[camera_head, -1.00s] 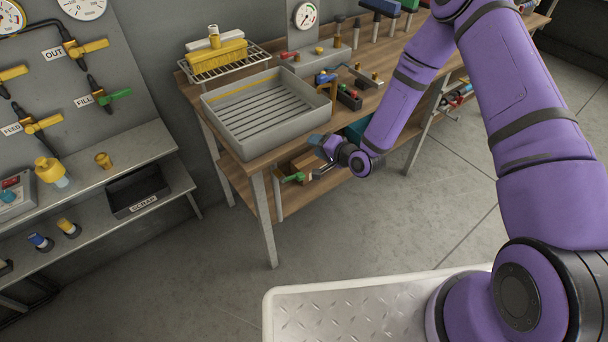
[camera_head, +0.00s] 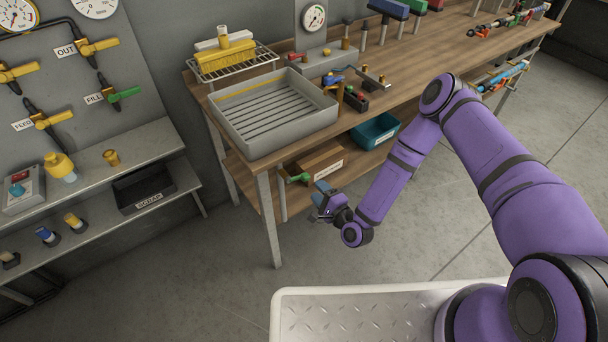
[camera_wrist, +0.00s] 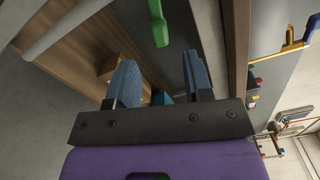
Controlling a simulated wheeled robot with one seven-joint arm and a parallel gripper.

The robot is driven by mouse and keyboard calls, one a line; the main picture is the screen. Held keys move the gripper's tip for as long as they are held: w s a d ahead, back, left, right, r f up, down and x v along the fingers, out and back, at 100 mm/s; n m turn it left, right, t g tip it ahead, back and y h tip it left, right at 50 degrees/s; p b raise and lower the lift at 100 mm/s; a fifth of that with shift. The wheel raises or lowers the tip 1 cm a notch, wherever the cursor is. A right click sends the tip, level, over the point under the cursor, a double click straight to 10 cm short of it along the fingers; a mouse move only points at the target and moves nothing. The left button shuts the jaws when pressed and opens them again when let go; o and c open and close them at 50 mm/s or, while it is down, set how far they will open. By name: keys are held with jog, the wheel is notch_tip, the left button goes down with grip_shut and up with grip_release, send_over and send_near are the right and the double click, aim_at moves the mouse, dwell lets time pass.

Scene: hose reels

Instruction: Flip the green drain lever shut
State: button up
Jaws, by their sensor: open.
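The green drain lever (camera_head: 299,178) sticks out sideways under the grey slatted basin (camera_head: 262,150), near the bench's front left leg. In the wrist view the green lever (camera_wrist: 157,24) lies ahead of my fingers, near the top middle, and its upper end is cut off by the frame edge. My gripper (camera_head: 321,198) is just right of and below the lever in the head view, in front of the lower shelf. Its two blue fingers (camera_wrist: 160,78) are apart with nothing between them. They do not appear to touch the lever.
A cardboard box (camera_head: 320,160) and a teal bin (camera_head: 376,132) stand on the lower shelf behind my gripper. The wooden bench (camera_head: 425,60) edge is above it. Another green lever (camera_head: 124,95), labelled FILL, is on the wall panel. The floor in front is clear.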

aim_at(308, 179)
jog(key=x, duration=0.9)
grip_shut()
